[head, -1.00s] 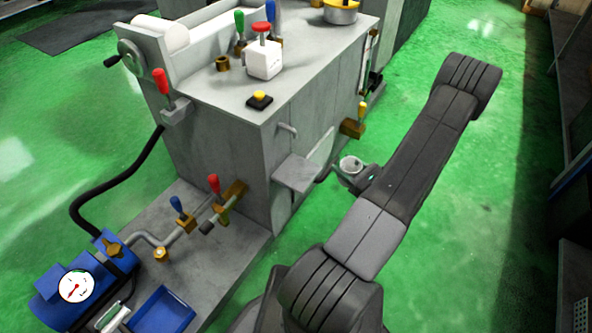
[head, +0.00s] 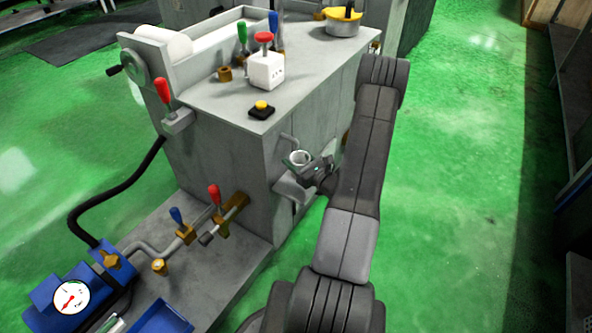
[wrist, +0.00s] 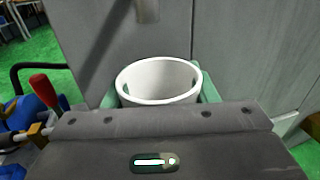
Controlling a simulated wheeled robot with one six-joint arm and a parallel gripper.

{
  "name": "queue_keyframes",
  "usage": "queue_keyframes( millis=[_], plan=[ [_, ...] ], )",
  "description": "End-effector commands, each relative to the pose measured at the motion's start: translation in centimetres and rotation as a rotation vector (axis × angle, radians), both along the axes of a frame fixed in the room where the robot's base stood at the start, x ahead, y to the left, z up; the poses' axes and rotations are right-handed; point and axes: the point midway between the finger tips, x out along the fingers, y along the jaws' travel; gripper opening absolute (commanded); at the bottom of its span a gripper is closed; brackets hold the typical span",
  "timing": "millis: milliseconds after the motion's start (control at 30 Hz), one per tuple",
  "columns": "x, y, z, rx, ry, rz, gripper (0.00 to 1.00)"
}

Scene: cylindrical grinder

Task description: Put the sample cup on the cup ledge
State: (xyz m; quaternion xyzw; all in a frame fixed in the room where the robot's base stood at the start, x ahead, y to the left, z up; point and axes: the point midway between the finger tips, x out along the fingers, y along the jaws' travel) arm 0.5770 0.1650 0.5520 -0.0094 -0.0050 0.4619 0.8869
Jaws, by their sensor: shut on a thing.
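The white sample cup (head: 299,158) is upright in my gripper (head: 303,163), at the right side of the grey machine. In the wrist view the cup (wrist: 158,82) sits between the two pale green fingers, its open rim facing up. My gripper (wrist: 158,92) is shut on it. The grey cup ledge (head: 288,191) juts from the machine's side. In the head view it shows just below and left of the cup, partly covered by my gripper. I cannot tell whether the cup touches it. The wrist view does not show the ledge.
A bent grey pipe or handle (head: 289,139) sticks out of the machine wall close above the cup. Valves with red (head: 215,194) and blue (head: 176,215) handles stand on the lower base at left. Green floor to the right is clear.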

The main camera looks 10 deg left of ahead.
Motion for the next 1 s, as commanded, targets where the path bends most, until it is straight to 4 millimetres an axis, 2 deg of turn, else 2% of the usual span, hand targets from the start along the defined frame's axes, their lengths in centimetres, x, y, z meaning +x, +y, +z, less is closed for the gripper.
queue_keyframes(
  millis=[167, 400, 767, 800, 900, 1000],
  plan=[
    [0.0, 0.0, -1.3, 0.0, 0.001, 0.0, 0.3],
    [0.0, 0.3, -4.5, 0.0, 0.0, 0.001, 0.3],
    [0.1, 0.3, -4.8, -0.001, -0.001, 0.0, 0.3],
    [0.1, 0.3, -4.8, -0.001, -0.001, 0.0, 0.54],
    [0.1, 0.3, -4.6, 0.0, 0.0, 0.0, 0.74],
    [0.1, 0.3, -4.6, -0.001, -0.001, 0.0, 0.74]
  ],
)
